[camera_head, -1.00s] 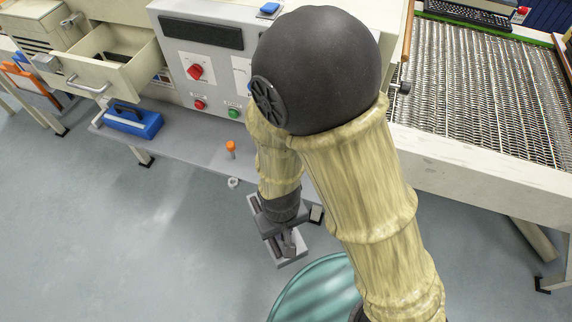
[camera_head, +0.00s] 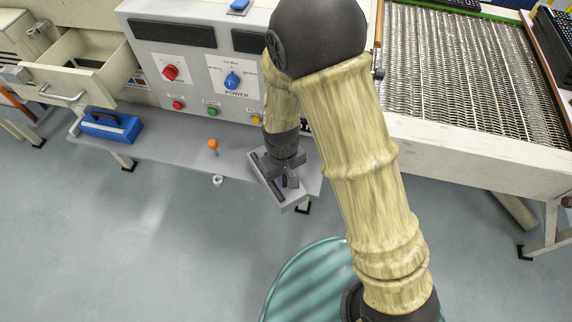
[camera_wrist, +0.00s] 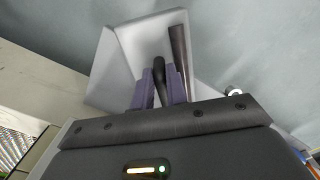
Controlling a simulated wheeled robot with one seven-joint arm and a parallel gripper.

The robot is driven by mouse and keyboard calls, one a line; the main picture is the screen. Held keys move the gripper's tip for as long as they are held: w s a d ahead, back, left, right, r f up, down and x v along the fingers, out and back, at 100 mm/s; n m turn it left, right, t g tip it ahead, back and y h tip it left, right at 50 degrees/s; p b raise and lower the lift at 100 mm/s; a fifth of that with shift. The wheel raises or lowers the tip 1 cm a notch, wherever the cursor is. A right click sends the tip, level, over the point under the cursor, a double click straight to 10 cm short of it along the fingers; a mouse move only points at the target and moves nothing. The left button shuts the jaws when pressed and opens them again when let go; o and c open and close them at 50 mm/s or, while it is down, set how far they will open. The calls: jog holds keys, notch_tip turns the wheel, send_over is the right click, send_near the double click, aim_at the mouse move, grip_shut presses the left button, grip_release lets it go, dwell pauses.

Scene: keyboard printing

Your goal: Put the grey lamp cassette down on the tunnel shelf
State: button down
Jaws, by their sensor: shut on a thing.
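The grey lamp cassette (camera_head: 293,202) is a flat, light grey tray with a dark tube and a dark handle. My gripper (camera_head: 288,179) is shut on its handle, with a finger on each side in the wrist view (camera_wrist: 161,88). The cassette (camera_wrist: 108,75) hangs tilted in the picture. In the head view it overlaps the right end of the grey tunnel shelf (camera_head: 172,151), its near corner reaching past the front edge. I cannot tell its height above the shelf. My arm hides part of the shelf's right end.
The control panel (camera_head: 190,68) rises behind the shelf. A mesh conveyor (camera_head: 460,75) is at right, a teal drum (camera_head: 300,275) in front. Shelf between case and knob is bare.

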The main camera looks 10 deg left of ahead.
jog(key=shift+w+d, duration=0.1)
jog(key=shift+w, duration=0.05)
jog(key=shift+w+d+r, duration=0.1)
jog(key=shift+w, duration=0.4)
jog(key=w, duration=0.3)
jog(key=shift+d+f+p, duration=0.1)
jog(key=shift+f+p, duration=0.25)
jog(key=shift+s+f, duration=0.1)
jog(key=shift+f, duration=0.35)
jog(key=shift+f, duration=0.15)
jog(key=c, duration=1.4)
grip_release()
notch_tip(320, 180, up, 12)
